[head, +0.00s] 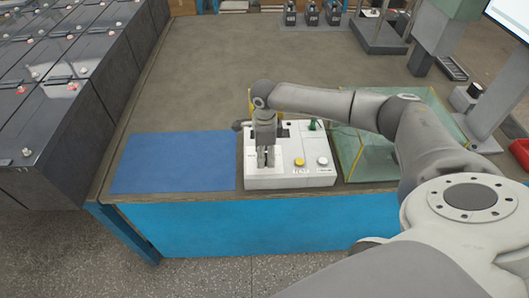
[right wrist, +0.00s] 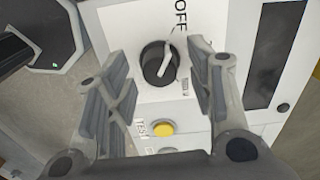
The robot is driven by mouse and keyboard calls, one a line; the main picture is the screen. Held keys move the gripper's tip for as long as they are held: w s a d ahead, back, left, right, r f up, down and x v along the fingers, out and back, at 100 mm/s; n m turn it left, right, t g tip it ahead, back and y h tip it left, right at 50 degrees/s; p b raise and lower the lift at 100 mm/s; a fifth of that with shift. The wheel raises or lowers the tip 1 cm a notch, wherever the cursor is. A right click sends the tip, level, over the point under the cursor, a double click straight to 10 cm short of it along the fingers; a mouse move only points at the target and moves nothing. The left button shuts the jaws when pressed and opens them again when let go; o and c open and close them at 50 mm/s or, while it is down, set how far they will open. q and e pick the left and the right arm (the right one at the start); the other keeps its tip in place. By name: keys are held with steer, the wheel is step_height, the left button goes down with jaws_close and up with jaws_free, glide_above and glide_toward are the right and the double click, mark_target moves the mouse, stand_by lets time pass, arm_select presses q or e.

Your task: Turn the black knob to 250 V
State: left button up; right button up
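The black knob (right wrist: 158,63) is on the white face of the test box (head: 290,182). Its light pointer line tilts up toward the printed word OFF in the right wrist view. No 250 V mark is readable. My right gripper (head: 266,157) points down over the left part of the box. In the right wrist view my right gripper (right wrist: 164,72) is open, with one finger on each side of the knob and a visible gap to it. In the head view the gripper hides the knob. My left gripper is not in view.
A yellow button (right wrist: 162,129) sits below the knob, beside the word TEST. A white button (head: 322,161) and a green post (head: 312,126) are also on the box. A blue mat (head: 175,162) lies left of it, a glass case (head: 365,155) right. Black batteries (head: 60,90) stand at far left.

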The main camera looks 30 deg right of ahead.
steer(key=c, duration=0.9)
steer(key=shift+m, duration=0.3)
steer(key=m+b, duration=0.1)
steer(key=m, duration=0.3)
steer(key=shift+m, duration=0.3)
steer(key=m, duration=0.3)
steer(key=shift+m+b, duration=0.3)
steer(key=shift+b, duration=0.05)
steer(key=shift+m, duration=1.4)
steer(key=o, duration=1.1)
steer(key=shift+c, duration=0.2)
